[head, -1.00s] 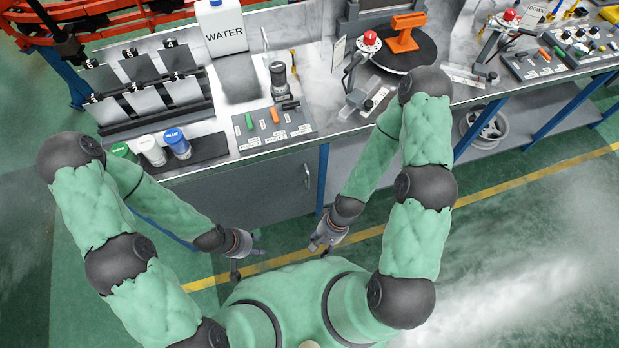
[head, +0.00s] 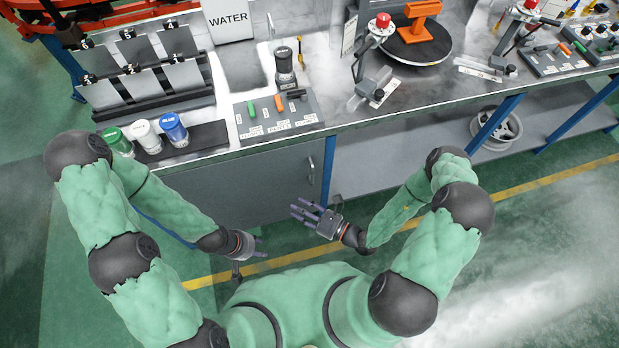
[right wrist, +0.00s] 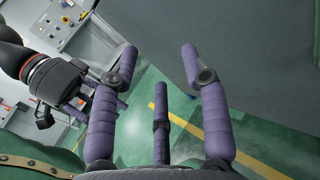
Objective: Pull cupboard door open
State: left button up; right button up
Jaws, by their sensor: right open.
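The cupboard door (head: 240,189) is a flat dark grey panel under the counter, and it looks closed. Its slim vertical handle (head: 311,170) is near the door's right edge. My right gripper (head: 303,210) is open and empty, below the handle and apart from it, with its fingers pointing left. In the right wrist view, its purple fingers (right wrist: 158,70) are spread, with a dark grey surface, apparently the door (right wrist: 255,60), beyond. The handle does not show there. My left gripper (head: 256,250) is open and empty, low in front of the door; it also shows in the right wrist view (right wrist: 95,102).
The counter above holds a control panel (head: 277,115), several lidded cups, a water container (head: 229,20) and a red-topped stand (head: 372,60). A blue leg (head: 328,172) stands right of the door. An open lower shelf (head: 400,150) holds a wheel rim (head: 497,127).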

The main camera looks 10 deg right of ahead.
aim_at(312, 175)
jog(key=w+d+f+m+t+h+b, duration=0.1)
jog(key=w+d+f+m+t+h, duration=0.15)
jog(key=d+h, duration=0.2)
jog(key=w+d+f+m+t+h, duration=0.1)
jog(key=d+f+m+t+h, duration=0.15)
jog(key=d+h, duration=0.2)
jog(key=b+x, duration=0.1)
jog(key=x, duration=0.6)
jog(key=r+b+x, duration=0.1)
jog(key=x, duration=0.2)
jog(key=shift+w+r+b, duration=0.1)
jog(key=shift+w+b, duration=0.2)
jog(key=shift+w, duration=0.05)
jog(key=shift+d, duration=0.1)
grip_shut()
